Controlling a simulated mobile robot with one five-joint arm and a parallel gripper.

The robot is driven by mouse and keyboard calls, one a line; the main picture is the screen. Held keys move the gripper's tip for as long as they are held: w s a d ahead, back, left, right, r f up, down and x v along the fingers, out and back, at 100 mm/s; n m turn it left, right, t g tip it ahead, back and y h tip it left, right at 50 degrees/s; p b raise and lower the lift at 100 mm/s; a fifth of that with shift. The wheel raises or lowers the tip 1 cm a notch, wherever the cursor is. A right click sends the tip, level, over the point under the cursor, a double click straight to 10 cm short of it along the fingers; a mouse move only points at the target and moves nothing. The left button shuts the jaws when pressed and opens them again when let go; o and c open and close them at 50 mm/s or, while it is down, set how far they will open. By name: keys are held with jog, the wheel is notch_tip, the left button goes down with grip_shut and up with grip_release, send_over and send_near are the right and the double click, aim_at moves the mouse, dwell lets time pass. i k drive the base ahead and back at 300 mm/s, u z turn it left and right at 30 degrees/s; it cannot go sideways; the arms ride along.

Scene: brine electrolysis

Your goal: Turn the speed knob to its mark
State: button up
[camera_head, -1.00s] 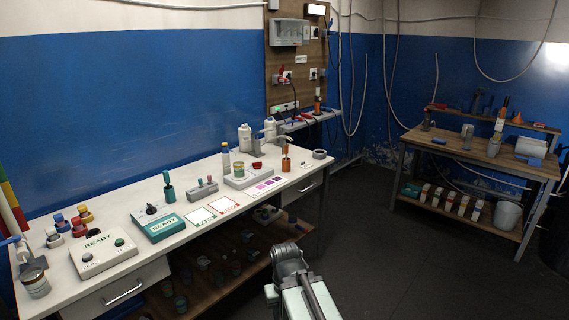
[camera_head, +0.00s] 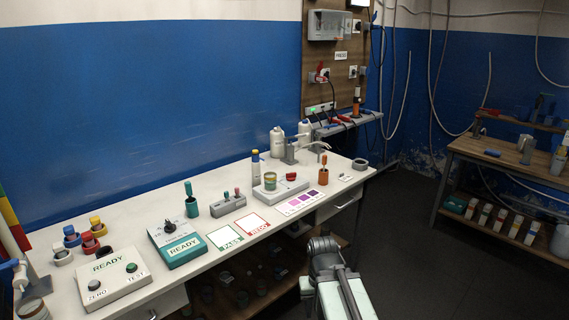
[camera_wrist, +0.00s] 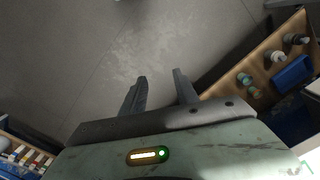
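A pale device (camera_head: 279,187) farther right carries a jar and a red part that may be a knob. No speed label is legible, so I cannot tell which is the speed knob; its mark is too small to make out. My gripper (camera_wrist: 160,77) is open and empty in the wrist view, its two fingers apart over bare floor. It is away from the bench devices. In the head view my arm is in front of the bench, and its fingers cannot be made out.
A white box (camera_head: 113,281) with ZERO and TEST buttons is at the bench's left. A wooden shelf unit (camera_head: 500,153) stands right; dark floor lies between.

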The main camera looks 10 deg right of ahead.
aim_at(290, 177)
jog(key=i, duration=0.95)
jog(key=z, duration=0.05)
